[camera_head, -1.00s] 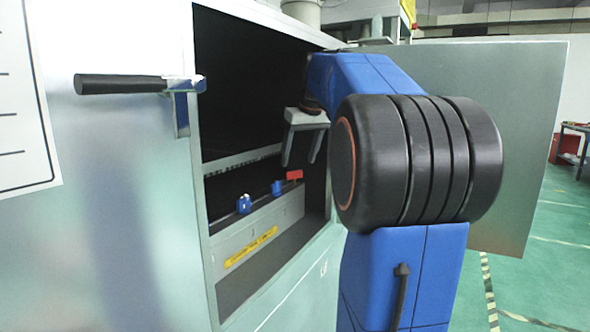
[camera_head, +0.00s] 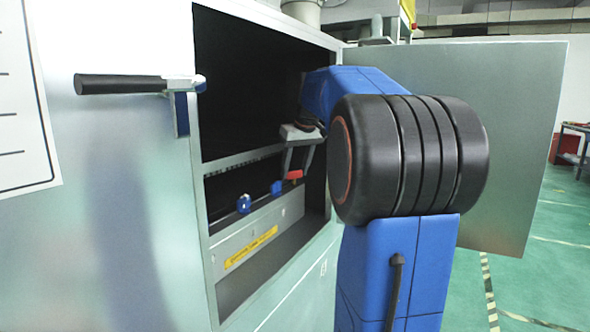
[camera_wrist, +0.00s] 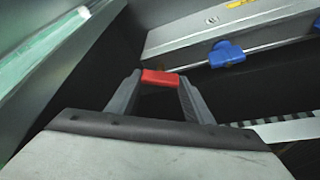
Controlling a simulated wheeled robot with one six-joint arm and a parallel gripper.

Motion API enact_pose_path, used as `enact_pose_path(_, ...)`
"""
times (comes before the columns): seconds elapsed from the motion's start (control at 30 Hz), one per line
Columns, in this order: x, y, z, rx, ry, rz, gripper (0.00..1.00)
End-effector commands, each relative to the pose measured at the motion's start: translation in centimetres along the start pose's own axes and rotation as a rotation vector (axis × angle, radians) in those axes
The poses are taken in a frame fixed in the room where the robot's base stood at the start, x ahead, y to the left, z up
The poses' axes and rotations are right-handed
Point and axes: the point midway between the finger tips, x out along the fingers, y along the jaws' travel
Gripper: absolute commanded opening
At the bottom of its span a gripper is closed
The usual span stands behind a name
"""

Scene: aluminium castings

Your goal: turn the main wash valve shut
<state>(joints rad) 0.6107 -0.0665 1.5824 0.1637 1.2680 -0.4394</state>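A red valve handle (camera_head: 294,175) sits at the far end of a row on a ledge inside the open cabinet. In the wrist view the red handle (camera_wrist: 160,77) lies crosswise between the tips of my gripper (camera_wrist: 160,84). In the head view my gripper (camera_head: 295,181) points down with a finger on each side of the handle. The fingers are spread; I cannot tell whether they touch it. Two blue valve handles stand nearer on the ledge, one (camera_head: 277,187) close to the red one and one (camera_head: 244,204) farther left; a blue handle (camera_wrist: 226,54) shows in the wrist view.
A yellow label (camera_head: 251,247) is on the panel below the valves. The cabinet frame (camera_head: 203,215) bounds the opening. A black lever (camera_head: 120,84) juts out on the left. An open door panel (camera_head: 520,140) stands right of my arm.

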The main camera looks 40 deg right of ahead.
Motion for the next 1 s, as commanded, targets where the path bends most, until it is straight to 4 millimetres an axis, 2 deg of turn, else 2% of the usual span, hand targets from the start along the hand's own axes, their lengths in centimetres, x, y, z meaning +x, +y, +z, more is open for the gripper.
enact_pose_path(0.47, -0.04, -0.11, -0.02, 0.075, 0.001, 0.032, 0.24)
enact_pose_path(1.0, 0.01, -0.51, -0.17, 0.500, 0.001, 0.209, 0.25)
